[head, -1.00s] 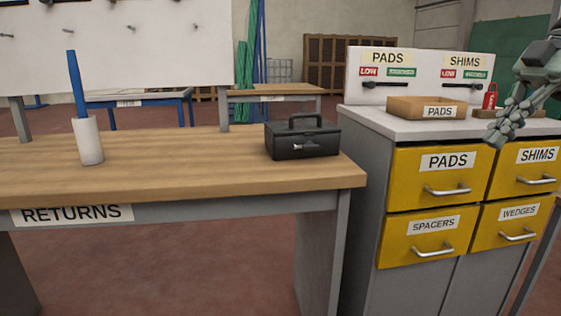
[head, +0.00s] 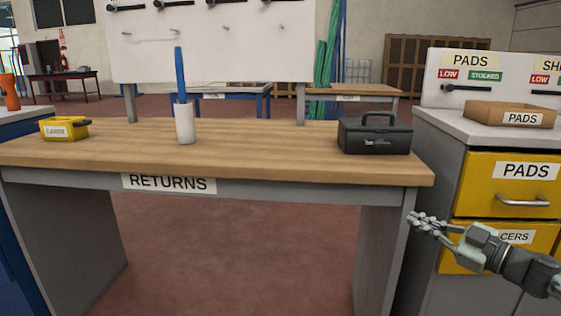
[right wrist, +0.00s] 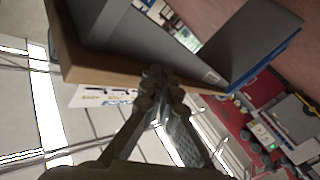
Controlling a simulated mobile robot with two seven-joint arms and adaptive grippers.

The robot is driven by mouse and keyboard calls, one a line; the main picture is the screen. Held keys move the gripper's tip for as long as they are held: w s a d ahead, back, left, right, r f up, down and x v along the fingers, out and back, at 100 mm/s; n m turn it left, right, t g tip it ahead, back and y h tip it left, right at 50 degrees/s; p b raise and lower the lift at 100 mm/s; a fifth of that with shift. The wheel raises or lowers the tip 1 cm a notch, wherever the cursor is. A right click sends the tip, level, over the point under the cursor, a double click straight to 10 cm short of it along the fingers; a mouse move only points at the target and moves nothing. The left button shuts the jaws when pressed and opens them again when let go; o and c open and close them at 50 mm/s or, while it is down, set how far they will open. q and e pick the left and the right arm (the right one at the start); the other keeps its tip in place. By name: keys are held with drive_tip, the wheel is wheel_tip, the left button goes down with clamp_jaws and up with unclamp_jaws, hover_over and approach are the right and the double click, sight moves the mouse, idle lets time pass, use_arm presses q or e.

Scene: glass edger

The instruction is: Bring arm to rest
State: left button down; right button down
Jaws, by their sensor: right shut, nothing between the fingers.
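My right gripper (head: 428,222) is in the lower right of the head view, in front of the yellow drawers and just right of the bench's right leg. Its fingers are together and hold nothing. In the right wrist view the fingers (right wrist: 160,80) also meet at their tips, with the tilted underside of a bench beyond them. My left gripper is not in view.
The RETURNS bench (head: 290,165) carries a yellow caddy (head: 63,128), a white cup (head: 185,123) with a blue stick and a black toolbox (head: 375,136).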

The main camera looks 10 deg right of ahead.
drive_tip(key=s+f+m+g+h, duration=0.1)
drive_tip(key=s+f+m+h, duration=0.25)
drive_tip(key=f, duration=0.45)
drive_tip(key=s+a+f+m+g+h, duration=0.15)
drive_tip(key=f+h, duration=0.25)
drive_tip(key=f, duration=0.4)
drive_tip(key=s+f+m+g+h, duration=0.1)
drive_tip(key=s+f+m+h, duration=0.25)
drive_tip(key=f, duration=0.45)
drive_tip(key=s+a+f+g, duration=0.3)
drive_tip(key=s+f, duration=0.1)
drive_tip(key=s, duration=0.3)
drive_tip(key=s+a+f+m+g, duration=0.1)
drive_tip(key=s+a+f+g, duration=0.2)
drive_tip(key=s, duration=0.5)
drive_tip(key=s+a+f+g+y, duration=0.1)
drive_tip(key=s+a+f+g, duration=0.2)
drive_tip(key=s+f, duration=0.4)
drive_tip(key=shift+s+a, duration=0.15)
drive_tip(key=shift+a, duration=0.55)
